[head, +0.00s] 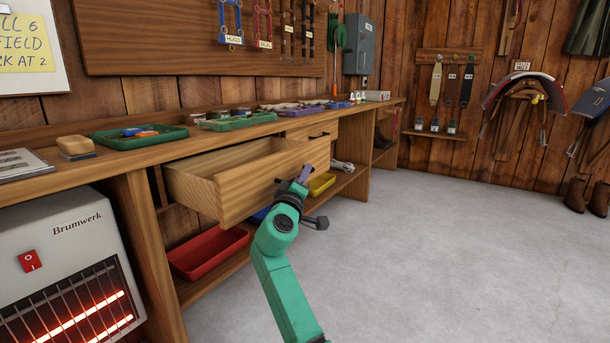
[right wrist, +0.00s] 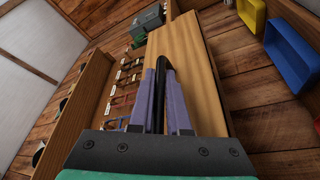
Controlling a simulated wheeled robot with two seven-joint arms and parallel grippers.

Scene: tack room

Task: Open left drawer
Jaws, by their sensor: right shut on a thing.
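The left drawer (head: 250,184) is a wooden drawer under the workbench, and it stands pulled well out with its empty-looking inside showing. Its front also shows in the right wrist view (right wrist: 203,75). My right gripper (head: 304,176) is at the drawer front. In the right wrist view its purple fingers (right wrist: 163,70) are closed around the drawer's black handle (right wrist: 165,62). The handle is mostly hidden by the gripper in the head view. My left gripper is not in view.
A second drawer (head: 313,131) with a dark handle is shut further right. A red tray (head: 208,258) lies on the low shelf below. A glowing heater (head: 65,262) stands at the left. The grey floor (head: 440,250) to the right is clear.

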